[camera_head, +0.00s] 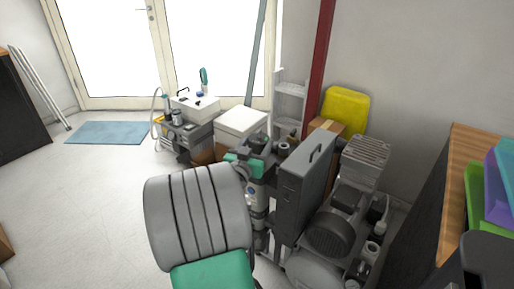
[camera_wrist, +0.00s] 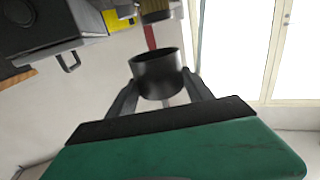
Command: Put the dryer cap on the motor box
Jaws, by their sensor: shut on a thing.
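The dryer cap (camera_wrist: 157,72), a dark round cup-like piece, sits between the two fingers of my gripper (camera_wrist: 158,88) in the wrist view. My gripper is shut on it and holds it in the air. In the head view my green and black gripper (camera_head: 258,152) is just left of the grey box with a top handle, which I take as the motor box (camera_head: 305,185). The cap is too small there to make out clearly. The box also shows upside down at upper left in the wrist view (camera_wrist: 45,57), apart from the cap.
A compressor motor (camera_head: 333,235) stands right of the box. Behind are a yellow container (camera_head: 345,108), a red post (camera_head: 319,60) and a white shelf (camera_head: 290,100). A white box (camera_head: 242,121) stands behind left of my gripper. The floor at left is open.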

